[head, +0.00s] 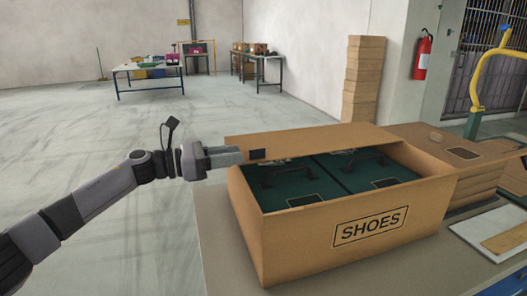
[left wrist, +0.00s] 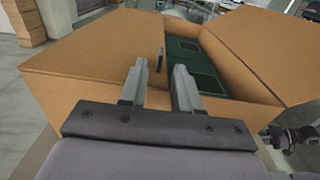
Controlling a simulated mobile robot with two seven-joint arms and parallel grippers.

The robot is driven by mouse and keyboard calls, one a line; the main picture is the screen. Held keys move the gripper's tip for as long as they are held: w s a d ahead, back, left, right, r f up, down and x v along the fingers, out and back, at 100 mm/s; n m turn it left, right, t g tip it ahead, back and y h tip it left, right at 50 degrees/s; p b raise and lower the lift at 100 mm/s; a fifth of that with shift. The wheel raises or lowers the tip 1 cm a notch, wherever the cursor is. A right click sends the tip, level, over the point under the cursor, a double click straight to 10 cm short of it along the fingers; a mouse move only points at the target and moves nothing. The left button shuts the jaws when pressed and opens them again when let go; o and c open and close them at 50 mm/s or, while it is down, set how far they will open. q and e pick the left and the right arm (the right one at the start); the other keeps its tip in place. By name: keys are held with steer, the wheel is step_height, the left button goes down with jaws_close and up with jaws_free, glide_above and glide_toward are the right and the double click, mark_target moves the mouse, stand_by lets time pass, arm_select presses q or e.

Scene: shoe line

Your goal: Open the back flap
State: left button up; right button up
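A cardboard box marked SHOES (head: 345,232) stands on the grey table with its top partly open. Dark green shoe boxes (head: 300,180) lie inside. The back flap (head: 310,140) lies along the far side, partly over the opening; it also shows at left in the left wrist view (left wrist: 90,55). A small dark tab (head: 257,154) is by its near edge, and it shows as a thin upright plate in the left wrist view (left wrist: 160,58). My left gripper (head: 240,156) is at the box's left end, fingers apart around the tab's line; contact is unclear.
A closed carton stack (head: 465,165) stands right of the box. A white tray (head: 485,238) lies at the table's right. Tall stacked cartons (head: 365,80), a fire extinguisher (head: 422,55) and a yellow frame (head: 480,75) stand behind. The floor at left is clear.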

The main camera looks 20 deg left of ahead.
mark_target(257, 152)
arm_select(q)
steer(key=x, duration=0.6)
steer(key=shift+w+d, duration=0.2)
steer(key=shift+d, duration=0.1)
jaws_close()
stand_by(1.2)
